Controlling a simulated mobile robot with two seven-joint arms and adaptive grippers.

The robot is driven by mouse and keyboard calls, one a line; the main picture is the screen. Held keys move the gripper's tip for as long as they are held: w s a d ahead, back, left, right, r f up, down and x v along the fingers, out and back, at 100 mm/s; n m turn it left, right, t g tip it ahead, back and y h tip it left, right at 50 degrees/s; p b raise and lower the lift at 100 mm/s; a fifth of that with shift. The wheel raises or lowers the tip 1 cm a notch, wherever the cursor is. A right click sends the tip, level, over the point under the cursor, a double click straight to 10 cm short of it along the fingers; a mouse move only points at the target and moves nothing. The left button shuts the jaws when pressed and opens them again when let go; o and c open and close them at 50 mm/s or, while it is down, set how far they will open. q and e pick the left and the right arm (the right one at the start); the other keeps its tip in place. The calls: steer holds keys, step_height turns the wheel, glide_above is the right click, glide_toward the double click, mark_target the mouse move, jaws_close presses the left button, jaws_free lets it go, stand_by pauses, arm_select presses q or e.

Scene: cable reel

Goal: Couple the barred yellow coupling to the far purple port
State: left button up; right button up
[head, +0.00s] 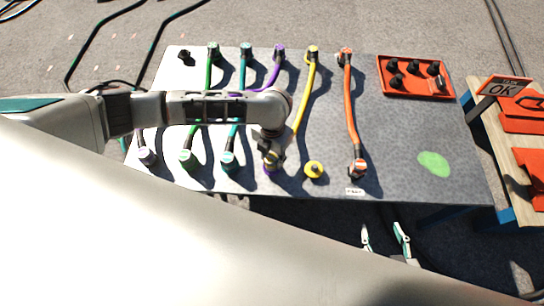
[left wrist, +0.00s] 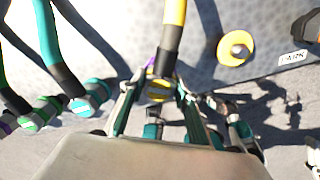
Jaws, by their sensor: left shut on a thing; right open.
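The barred yellow coupling (left wrist: 159,95) hangs at the near end of the yellow cable (head: 304,92), below a black sleeve. My left gripper (head: 270,158) is shut on it near the table's front edge; its fingers flank the coupling in the left wrist view. A bit of purple (head: 268,171) shows just under the gripper; whether the coupling touches it I cannot tell. At the back edge a purple fitting (head: 279,49) holds the end of the purple cable (head: 272,77), partly hidden by my arm. My right gripper (head: 384,234) is open and empty, in front of the table.
Green (head: 187,158), teal (head: 229,160) and orange (head: 358,168) couplings stand along the front. A round yellow piece (head: 314,170) stands right of my left gripper. An orange tray (head: 415,90) holds black parts. The table's right side is mostly clear, with a green patch (head: 433,163).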

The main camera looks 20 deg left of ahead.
arm_select(q)
steer(key=shift+f, duration=0.35)
steer(key=o, duration=1.3)
steer(key=shift+f, duration=0.1)
step_height(320, 180, up, 12)
steer(key=shift+r, duration=0.1)
